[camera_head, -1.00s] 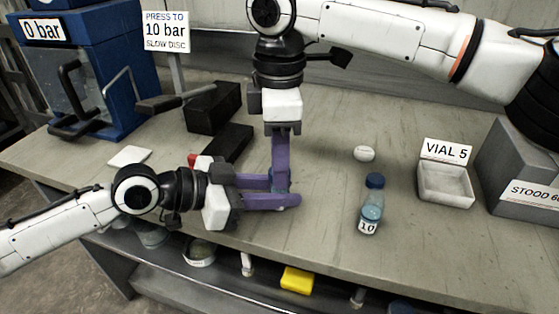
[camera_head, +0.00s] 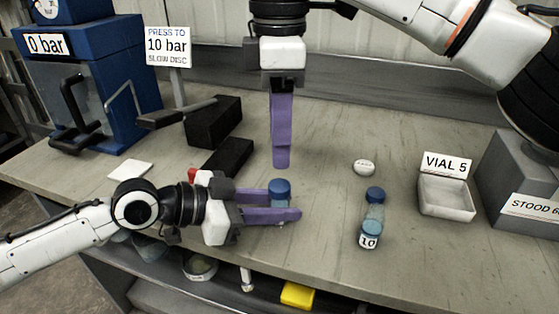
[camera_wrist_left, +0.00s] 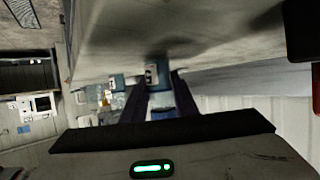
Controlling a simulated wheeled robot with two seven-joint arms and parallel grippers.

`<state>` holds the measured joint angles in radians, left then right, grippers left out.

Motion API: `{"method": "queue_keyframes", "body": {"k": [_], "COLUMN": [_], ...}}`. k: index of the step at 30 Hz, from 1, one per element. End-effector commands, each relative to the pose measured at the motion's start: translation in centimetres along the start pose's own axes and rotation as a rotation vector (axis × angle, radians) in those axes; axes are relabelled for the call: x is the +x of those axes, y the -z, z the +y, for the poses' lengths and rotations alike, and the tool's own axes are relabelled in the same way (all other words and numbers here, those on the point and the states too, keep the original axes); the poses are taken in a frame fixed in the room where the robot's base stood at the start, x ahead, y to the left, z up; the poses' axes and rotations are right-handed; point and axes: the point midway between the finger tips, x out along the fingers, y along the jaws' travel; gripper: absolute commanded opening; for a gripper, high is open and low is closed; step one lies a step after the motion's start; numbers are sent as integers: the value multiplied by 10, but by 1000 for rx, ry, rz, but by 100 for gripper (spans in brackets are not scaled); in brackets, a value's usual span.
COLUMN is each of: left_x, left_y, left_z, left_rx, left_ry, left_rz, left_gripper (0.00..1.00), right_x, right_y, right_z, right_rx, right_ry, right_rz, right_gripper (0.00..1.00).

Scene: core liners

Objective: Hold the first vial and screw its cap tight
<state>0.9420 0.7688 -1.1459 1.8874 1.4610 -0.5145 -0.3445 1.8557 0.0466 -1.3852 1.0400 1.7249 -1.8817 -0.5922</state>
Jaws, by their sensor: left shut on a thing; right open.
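A vial with a blue cap (camera_head: 280,186) stands between the purple fingers of my left gripper (camera_head: 290,204), which is shut on it just above or at the bench. The fingers hide most of its body. The cap shows on top; whether it is tight I cannot tell. In the left wrist view the blue cap (camera_wrist_left: 162,114) shows between the dark fingers. My right gripper (camera_head: 281,164) points straight down, above and behind the cap and apart from it. It is open and empty, seen edge-on.
Black blocks (camera_head: 214,121) and a blue press (camera_head: 95,85) are at left.

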Motion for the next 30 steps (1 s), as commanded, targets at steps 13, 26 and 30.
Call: {"method": "queue_keyframes", "body": {"k": [13, 26, 30], "left_x": [0, 0, 0], "left_y": [0, 0, 0], "left_z": [0, 0, 0], "left_rx": [0, 0, 0], "left_ry": [0, 0, 0], "left_rz": [1, 1, 0], "left_gripper": [0, 48, 48], "right_x": [-36, -36, -35], "right_y": [0, 0, 0], "right_z": [0, 0, 0], "right_rx": [-2, -1, -1], "right_ry": [1, 1, 1], "right_rz": [-1, 0, 0], "right_gripper": [50, 50, 50]}}
